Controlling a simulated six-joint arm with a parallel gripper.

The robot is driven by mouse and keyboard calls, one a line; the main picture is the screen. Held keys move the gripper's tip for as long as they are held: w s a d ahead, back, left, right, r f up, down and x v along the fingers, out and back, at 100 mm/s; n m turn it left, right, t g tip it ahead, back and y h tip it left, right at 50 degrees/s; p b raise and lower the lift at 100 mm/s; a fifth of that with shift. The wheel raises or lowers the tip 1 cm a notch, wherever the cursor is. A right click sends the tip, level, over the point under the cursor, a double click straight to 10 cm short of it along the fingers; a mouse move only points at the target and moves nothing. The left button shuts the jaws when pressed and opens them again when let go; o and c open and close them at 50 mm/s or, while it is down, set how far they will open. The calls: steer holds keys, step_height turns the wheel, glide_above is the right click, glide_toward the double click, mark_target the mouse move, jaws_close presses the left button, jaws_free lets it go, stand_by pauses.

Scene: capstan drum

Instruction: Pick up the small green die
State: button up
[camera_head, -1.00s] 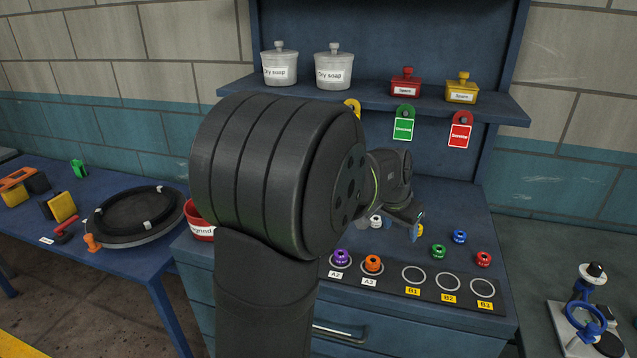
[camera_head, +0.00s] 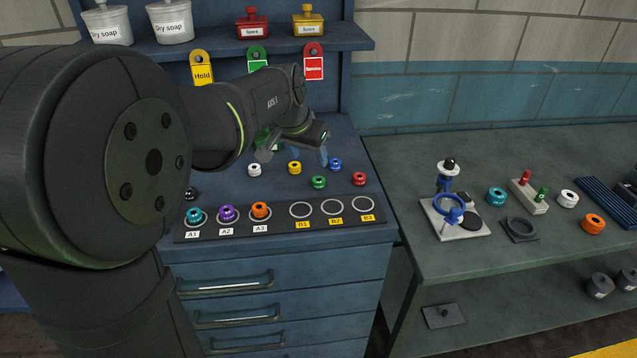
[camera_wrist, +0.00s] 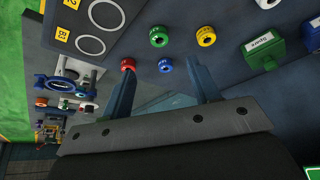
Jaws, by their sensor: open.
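The small green die (camera_head: 318,182) is a ring-like piece with a dark centre, on the blue bench top behind the row of marked circles. It also shows in the wrist view (camera_wrist: 159,36), beyond my fingertips. My gripper (camera_head: 322,152) is open and empty, behind the green die in the head view. In the wrist view the blue die (camera_wrist: 165,66) shows between my two fingers, and the red die (camera_wrist: 128,65) shows beside one fingertip. Nothing hides the green die in either view.
A yellow die (camera_head: 294,168) and a white die (camera_head: 254,170) lie left of the green one. Teal, purple and orange dies sit on A1, A2 and A3; B1 to B3 are empty. A green box (camera_wrist: 262,52) stands nearby. A shelf (camera_head: 220,45) hangs above.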

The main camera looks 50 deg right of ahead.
mark_target(319, 180)
steer(key=x, duration=1.1)
steer(key=shift+s+d+f, duration=0.1)
steer(key=c, duration=1.2)
steer(key=shift+o, duration=0.2)
